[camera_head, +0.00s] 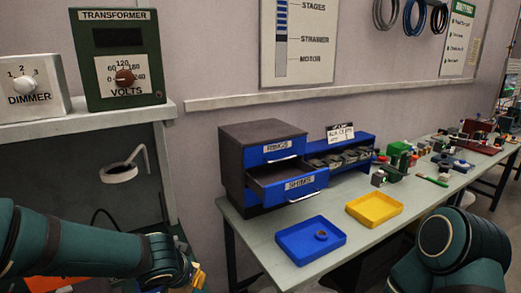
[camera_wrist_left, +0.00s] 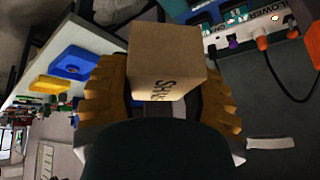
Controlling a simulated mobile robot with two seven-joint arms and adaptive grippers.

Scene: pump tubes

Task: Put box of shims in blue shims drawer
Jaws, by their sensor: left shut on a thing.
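The brown cardboard box of shims (camera_wrist_left: 165,62), with dark lettering on one face, is between the yellow-brown fingers of my left gripper (camera_wrist_left: 165,88), which is shut on it in the left wrist view. In the head view my left gripper (camera_head: 190,282) is low at the lower left edge, below and left of the bench; the box cannot be made out there. The blue shims drawer (camera_head: 301,188), labelled SHIMS, is pulled out of the dark cabinet (camera_head: 235,160) under the RINGS drawer (camera_head: 280,150). My right arm shows at lower right, its gripper out of frame.
A blue tray (camera_head: 290,240) holding a dark ring and an empty yellow tray (camera_head: 374,208) lie on the bench in front of the cabinet. A blue bin rack (camera_head: 368,140) stands right of it. A shelf with a transformer (camera_head: 118,60) is at upper left.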

